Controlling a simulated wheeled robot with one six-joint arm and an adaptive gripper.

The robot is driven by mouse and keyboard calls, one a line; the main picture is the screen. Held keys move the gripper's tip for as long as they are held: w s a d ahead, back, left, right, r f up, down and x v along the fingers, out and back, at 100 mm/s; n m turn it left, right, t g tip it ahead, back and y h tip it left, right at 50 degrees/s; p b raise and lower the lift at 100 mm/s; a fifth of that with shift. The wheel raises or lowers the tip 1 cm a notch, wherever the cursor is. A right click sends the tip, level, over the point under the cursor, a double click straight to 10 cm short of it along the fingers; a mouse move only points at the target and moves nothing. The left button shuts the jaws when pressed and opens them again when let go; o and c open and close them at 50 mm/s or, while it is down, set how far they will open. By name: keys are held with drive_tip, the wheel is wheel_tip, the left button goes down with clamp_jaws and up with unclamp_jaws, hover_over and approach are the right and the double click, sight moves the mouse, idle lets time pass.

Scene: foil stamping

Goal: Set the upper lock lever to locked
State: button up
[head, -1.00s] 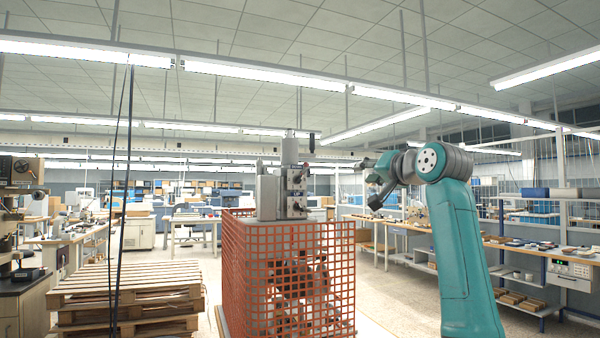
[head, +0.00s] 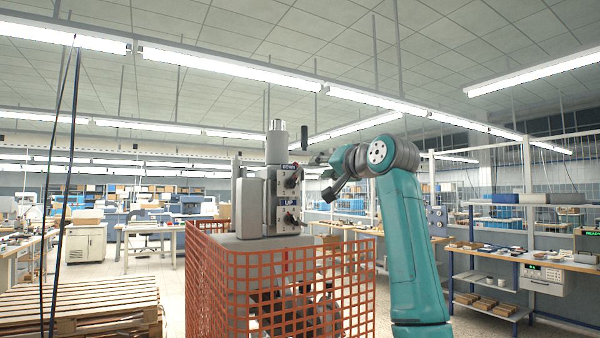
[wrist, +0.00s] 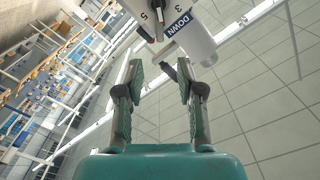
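The grey stamping machine (head: 250,205) stands behind an orange mesh guard. On its right side are an upper control block (head: 290,180) and a lower block (head: 289,216) marked UP, each with dark knobs. In the wrist view a white housing (wrist: 200,42) with a DOWN label and dial numbers is at the top. A dark lever (wrist: 146,33) and a pale bar stick out from it; I cannot tell which is the lock lever or its setting. My gripper (wrist: 160,70) is open and empty, its fingertips just short of these parts. In the head view my gripper (head: 325,178) is right of the upper block.
The orange mesh guard (head: 250,290) surrounds the machine's lower part. A dark upright handle (head: 304,138) is near the machine's top. Wooden pallets (head: 80,310) are stacked at left. A shelf bench (head: 490,255) stands at right, with open floor between.

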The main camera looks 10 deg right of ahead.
sight(300, 170)
drive_tip(key=x, duration=0.9)
drive_tip(key=shift+w+a, duration=0.1)
drive_tip(key=shift+w, duration=0.2)
clamp_jaws()
